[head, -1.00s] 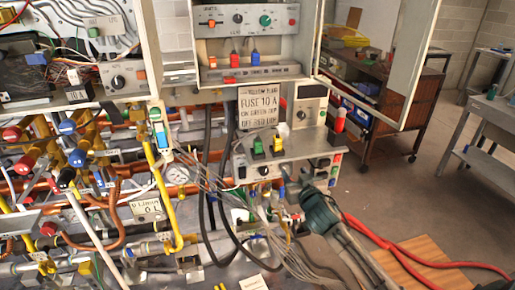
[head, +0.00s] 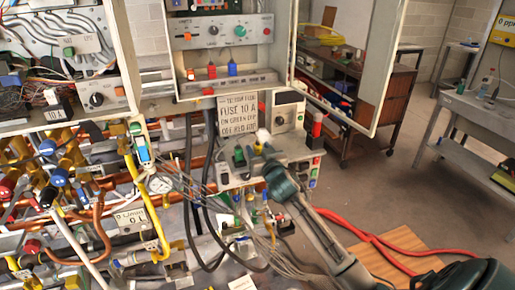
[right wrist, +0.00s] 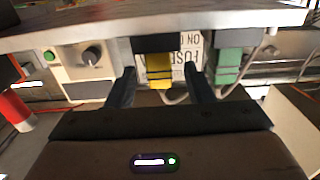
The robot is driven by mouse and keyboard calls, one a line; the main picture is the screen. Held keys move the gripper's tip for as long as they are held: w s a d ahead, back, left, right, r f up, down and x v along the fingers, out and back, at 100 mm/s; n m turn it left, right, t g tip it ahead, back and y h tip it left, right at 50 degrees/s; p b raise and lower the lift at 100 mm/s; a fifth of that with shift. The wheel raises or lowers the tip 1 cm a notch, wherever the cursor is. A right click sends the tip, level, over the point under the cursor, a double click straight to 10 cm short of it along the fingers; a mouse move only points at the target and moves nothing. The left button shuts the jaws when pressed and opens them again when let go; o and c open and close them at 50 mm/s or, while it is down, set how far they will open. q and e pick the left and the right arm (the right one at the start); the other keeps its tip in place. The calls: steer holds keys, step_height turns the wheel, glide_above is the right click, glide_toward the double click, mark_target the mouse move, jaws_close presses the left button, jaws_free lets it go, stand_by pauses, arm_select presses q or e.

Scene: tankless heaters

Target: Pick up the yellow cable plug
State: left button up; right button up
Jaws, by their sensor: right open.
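The yellow cable plug (right wrist: 160,70) hangs from a dark socket on the panel in the right wrist view. In the head view the yellow plug (head: 258,148) shows only in a small part, beside my gripper. My right gripper (right wrist: 160,86) is open, with one finger on each side of the yellow plug and visible gaps to it. In the head view the right gripper (head: 268,153) reaches the panel and hides part of it. A green plug (right wrist: 228,66) sits to the right in the wrist view; it also shows in the head view (head: 239,156). My left gripper is out of view.
A sign reading FUSE 10 A (head: 237,118) stands behind the plugs. Grey cables and hoses crowd the area below. Open floor lies further right.

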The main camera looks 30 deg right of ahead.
steer(key=shift+w+d, duration=0.1)
steer(key=shift+w, duration=0.5)
jaws_close()
